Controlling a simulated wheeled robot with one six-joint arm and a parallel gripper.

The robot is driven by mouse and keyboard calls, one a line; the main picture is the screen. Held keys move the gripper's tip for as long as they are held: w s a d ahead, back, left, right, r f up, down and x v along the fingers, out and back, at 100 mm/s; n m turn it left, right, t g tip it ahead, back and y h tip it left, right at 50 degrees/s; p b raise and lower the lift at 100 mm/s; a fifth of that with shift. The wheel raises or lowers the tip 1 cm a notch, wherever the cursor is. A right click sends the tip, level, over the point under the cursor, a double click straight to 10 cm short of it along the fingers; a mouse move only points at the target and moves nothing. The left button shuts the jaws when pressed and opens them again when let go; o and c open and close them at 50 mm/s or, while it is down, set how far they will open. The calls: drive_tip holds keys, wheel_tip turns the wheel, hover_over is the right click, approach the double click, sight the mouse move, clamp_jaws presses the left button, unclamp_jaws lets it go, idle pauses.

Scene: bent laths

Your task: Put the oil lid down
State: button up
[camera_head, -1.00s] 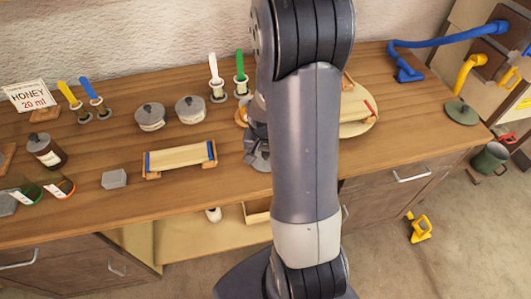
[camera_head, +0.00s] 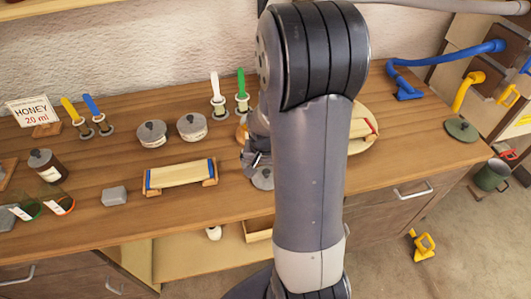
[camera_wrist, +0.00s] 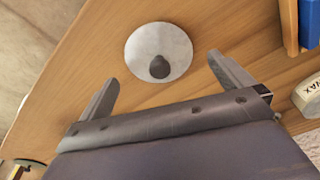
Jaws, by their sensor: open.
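A round grey lid with a dark knob, which I take for the oil lid (camera_wrist: 160,45), lies flat on the wooden bench. It also shows in the head view (camera_head: 262,183), near the bench's front edge and partly hidden by my arm. My gripper (camera_wrist: 163,70) is open, with its two fingers apart on either side of the lid's near part and nothing held between them. In the head view my gripper (camera_head: 254,158) is just above the lid, mostly hidden behind my arm.
A wooden rack with blue ends (camera_head: 180,176) stands left of the lid. Two lidded pots (camera_head: 151,134) (camera_head: 192,127) are behind it. A round board (camera_head: 362,140) lies behind my arm.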

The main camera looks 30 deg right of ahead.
sight(266, 171)
wheel_tip(266, 171, up, 9)
drive_tip(key=s, duration=0.1)
drive_tip(key=shift+a+r, duration=0.15)
drive_tip(key=shift+a, duration=0.3)
drive_tip(key=f, duration=0.4)
drive_tip(key=w+f, duration=0.1)
drive_tip(key=f, duration=0.3)
drive_tip(key=d+f, duration=0.1)
drive_tip(key=f, duration=0.3)
drive_tip(key=shift+w+d+f, duration=0.1)
drive_tip(key=shift+w+f, duration=0.05)
drive_tip(key=shift+f, duration=0.05)
drive_tip(key=shift+r, duration=0.65)
